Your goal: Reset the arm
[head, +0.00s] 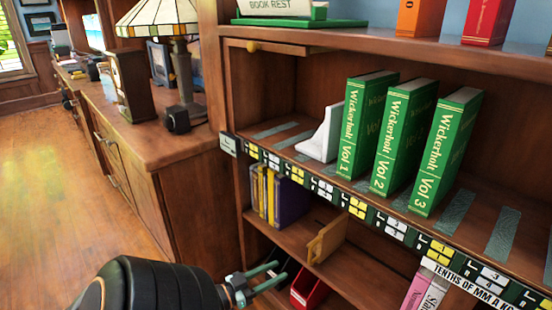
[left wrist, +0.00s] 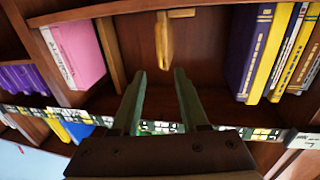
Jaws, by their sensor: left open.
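My left gripper (head: 265,277) comes in at the bottom of the head view, in front of the lower shelves of the bookcase (head: 330,223). Its two green fingers are apart with nothing between them. In the left wrist view the open fingers (left wrist: 158,85) point toward a shelf with a wooden divider (left wrist: 163,40) beyond the tips. The fingers look clear of the books on both sides. My right gripper is not in view.
Three green Wickerholt books (head: 404,138) stand beside a white bookend (head: 321,134) on the upper shelf. Purple and yellow books (head: 277,195) stand below. A red bin (head: 309,287) is near the gripper. A lamp (head: 160,20) stands on the left cabinet. Open floor (head: 50,190) lies left.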

